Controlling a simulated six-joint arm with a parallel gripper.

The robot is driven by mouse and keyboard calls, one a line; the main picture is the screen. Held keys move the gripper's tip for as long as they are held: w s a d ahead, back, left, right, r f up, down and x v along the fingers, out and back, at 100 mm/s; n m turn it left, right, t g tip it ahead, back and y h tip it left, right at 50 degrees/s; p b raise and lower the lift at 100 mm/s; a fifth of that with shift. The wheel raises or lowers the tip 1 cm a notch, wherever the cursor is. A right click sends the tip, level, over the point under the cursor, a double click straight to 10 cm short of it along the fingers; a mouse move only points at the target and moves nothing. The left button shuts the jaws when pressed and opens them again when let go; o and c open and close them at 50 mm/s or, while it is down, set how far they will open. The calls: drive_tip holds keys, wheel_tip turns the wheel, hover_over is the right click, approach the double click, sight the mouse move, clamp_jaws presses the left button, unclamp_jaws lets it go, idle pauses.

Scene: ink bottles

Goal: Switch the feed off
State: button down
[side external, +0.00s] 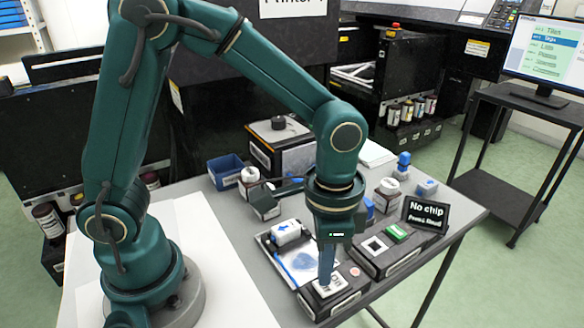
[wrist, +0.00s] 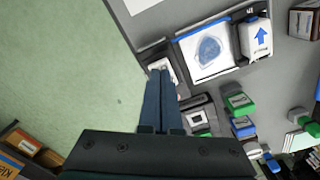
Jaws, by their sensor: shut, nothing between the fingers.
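A small dark box with a white switch plate (side external: 338,285) on top stands at the front edge of the grey table. It looks like the feed switch, but its label is too small to read. My gripper (side external: 326,281) points down with its blue fingers shut and empty, the tips at the plate. I cannot tell whether they touch it or which way the switch is set. In the wrist view the closed fingers (wrist: 159,76) partly cover the pale plate (wrist: 170,69).
Beside it lies a tray with a blue stain (side external: 302,262) and a tipped white bottle with a blue arrow (side external: 287,232). Right of it are a reader with a green block (side external: 397,232) and a "No chip" display (side external: 425,214). A blue bin (side external: 226,171) stands behind.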

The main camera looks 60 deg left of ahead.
drive_tip(key=shift+f, duration=0.95)
idle(0.6)
drive_tip(key=shift+r, duration=3.55)
drive_tip(key=s+a+r+n+t, duration=0.2)
drive_tip(key=a+r+n+t, duration=0.1)
drive_tip(key=a+r, duration=0.3)
drive_tip(key=shift+s+a+f+n+t, duration=0.25)
drive_tip(key=shift+s+a+n+t, duration=0.25)
drive_tip(key=shift+s, duration=0.25)
drive_tip(key=shift+s+a+f+n+t, duration=0.35)
drive_tip(key=shift+s+a+n, duration=0.15)
drive_tip(key=shift+s, duration=0.3)
drive_tip(key=shift+s+a+f+n+t, duration=0.2)
drive_tip(key=shift+s+a+n+t, duration=0.3)
drive_tip(key=shift+s, duration=0.25)
